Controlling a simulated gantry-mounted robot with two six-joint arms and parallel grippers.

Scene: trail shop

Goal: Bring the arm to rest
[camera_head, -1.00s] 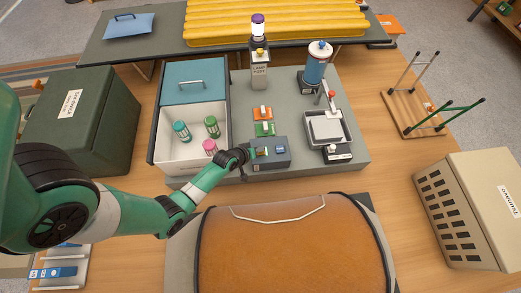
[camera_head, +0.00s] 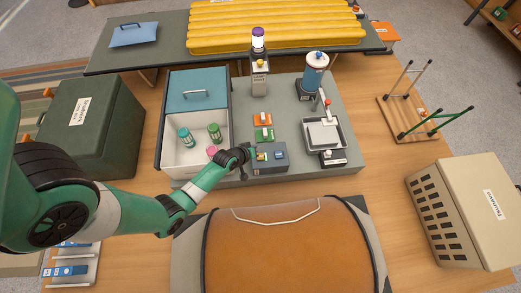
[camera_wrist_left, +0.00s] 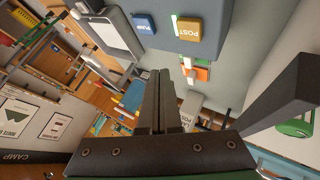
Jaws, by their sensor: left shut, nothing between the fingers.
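My left arm comes in from the left in the head view, bent down over the workstation. Its gripper (camera_head: 250,154) is by the left end of a dark grey button box (camera_head: 271,164), and I cannot tell whether it touches the box. In the wrist view the two fingers (camera_wrist_left: 163,78) are pressed together with nothing between them. The box's yellow POST button (camera_wrist_left: 188,31) and blue PUMP button (camera_wrist_left: 145,22) show beyond the fingers. My right gripper is in neither view.
A white bin (camera_head: 166,152) with green, teal and pink jars is left of the gripper. Orange (camera_head: 263,119) and green (camera_head: 264,134) switches, a lamp post (camera_head: 259,82), a blue pump (camera_head: 315,73) and a scale (camera_head: 323,134) stand around. An orange-brown padded cover (camera_head: 290,250) lies in front.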

